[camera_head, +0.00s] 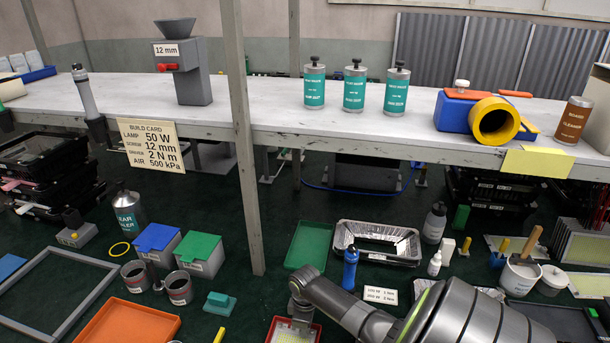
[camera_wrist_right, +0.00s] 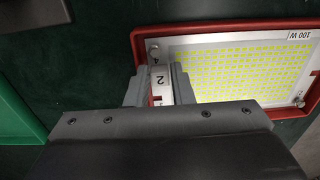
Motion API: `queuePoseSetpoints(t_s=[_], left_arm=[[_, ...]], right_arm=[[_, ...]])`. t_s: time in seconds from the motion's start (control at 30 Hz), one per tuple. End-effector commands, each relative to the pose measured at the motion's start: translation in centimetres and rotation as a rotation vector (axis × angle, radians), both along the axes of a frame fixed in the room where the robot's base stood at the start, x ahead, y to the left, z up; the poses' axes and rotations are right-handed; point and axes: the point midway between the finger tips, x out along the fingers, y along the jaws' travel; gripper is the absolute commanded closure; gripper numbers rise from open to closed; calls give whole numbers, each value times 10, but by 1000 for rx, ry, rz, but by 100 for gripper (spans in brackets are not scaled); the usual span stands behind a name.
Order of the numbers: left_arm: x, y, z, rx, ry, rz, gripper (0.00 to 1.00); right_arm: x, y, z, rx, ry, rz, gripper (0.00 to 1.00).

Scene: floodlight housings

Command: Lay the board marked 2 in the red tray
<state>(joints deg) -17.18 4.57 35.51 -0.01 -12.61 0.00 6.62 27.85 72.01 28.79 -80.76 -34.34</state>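The red tray (camera_head: 270,334) is at the bottom centre of the head view, partly hidden by my right arm. Its rim (camera_wrist_right: 228,24) surrounds a pale board with a yellow grid (camera_wrist_right: 245,72), labelled 100 W, in the right wrist view. A white tab marked 2 (camera_wrist_right: 160,80) is at the board's left end. My right gripper (camera_wrist_right: 159,82) has its fingers close against both sides of this tab. The board lines up inside the rim; I cannot tell whether it touches the tray floor. In the head view my right gripper (camera_head: 301,310) is over the tray. My left gripper is not in view.
A green tray (camera_head: 308,245) and a foil tray (camera_head: 375,243) lie beyond the red tray. A blue bottle (camera_head: 350,267) stands close to my right arm. An orange tray (camera_head: 130,322) is to the left. A grey post (camera_head: 241,140) rises in front of the bench.

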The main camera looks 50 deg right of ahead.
Motion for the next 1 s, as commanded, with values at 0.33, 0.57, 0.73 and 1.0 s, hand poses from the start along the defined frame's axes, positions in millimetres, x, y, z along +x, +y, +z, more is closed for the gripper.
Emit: queuePoseSetpoints(t_s=[0.33,0.57,0.73,1.0], left_arm=[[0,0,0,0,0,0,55],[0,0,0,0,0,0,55],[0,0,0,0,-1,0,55],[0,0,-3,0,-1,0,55]], right_arm=[[0,-1,0,-2,-1,0,57],[0,-1,5,-3,-1,0,57],[1,-2,25,-3,-5,2,57],[1,-2,79,-5,-4,2,57]])
